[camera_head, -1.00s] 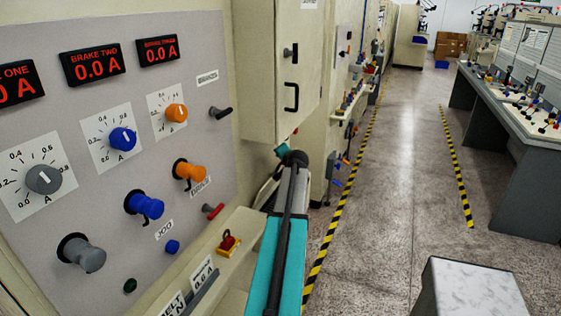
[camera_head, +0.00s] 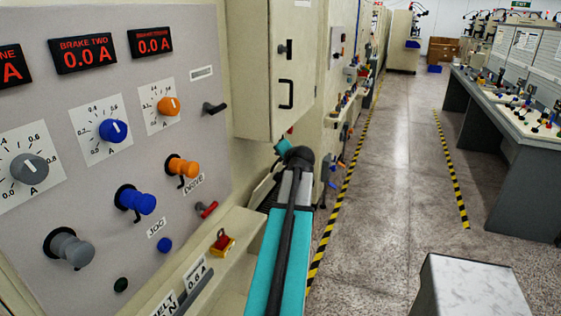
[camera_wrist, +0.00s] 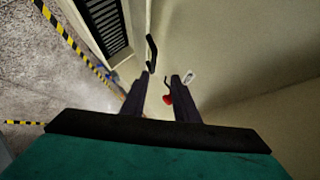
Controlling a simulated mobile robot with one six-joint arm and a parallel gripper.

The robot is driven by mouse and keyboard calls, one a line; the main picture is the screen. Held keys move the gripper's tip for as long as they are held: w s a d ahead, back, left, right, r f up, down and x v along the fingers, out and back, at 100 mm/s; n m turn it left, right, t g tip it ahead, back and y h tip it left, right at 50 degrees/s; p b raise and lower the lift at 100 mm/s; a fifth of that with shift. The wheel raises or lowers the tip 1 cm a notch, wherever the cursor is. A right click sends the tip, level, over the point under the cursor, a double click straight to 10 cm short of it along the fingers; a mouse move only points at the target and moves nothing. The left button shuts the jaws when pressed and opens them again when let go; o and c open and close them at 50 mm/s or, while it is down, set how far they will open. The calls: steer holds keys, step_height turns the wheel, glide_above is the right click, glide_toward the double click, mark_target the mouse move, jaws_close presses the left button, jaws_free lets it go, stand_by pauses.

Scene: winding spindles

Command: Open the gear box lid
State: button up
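A beige cabinet with a door (camera_head: 270,60) stands beyond the control panel in the head view. I take its door for the gear box lid, though no label confirms it. The door has a black bar handle (camera_head: 287,95) and a small black latch (camera_head: 286,49) above it. In the wrist view a black handle (camera_wrist: 152,53) stands out from a beige surface, just beyond my left fingertip. My gripper (camera_wrist: 163,79) has its two dark fingers apart, with nothing held between them. In the head view my teal arm hides the fingers.
The control panel (camera_head: 140,20) with knobs and levers stands close on the left. A ledge with a red and yellow switch (camera_head: 222,243) lies left of my arm. In the wrist view a red knob (camera_wrist: 167,99) shows between the fingers. The striped aisle (camera_head: 395,190) is clear.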

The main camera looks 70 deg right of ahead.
steer(key=shift+v, duration=0.8)
steer(key=shift+w+f, duration=0.1)
steer(key=shift+f, duration=0.05)
jaws_close()
steer(key=s+a+f+m+g+h, duration=0.3)
steer(key=f+m+h, duration=0.4)
steer(key=m, duration=0.5)
steer(key=shift+f+m+g+h, duration=0.4)
steer(key=shift+f, duration=0.3)
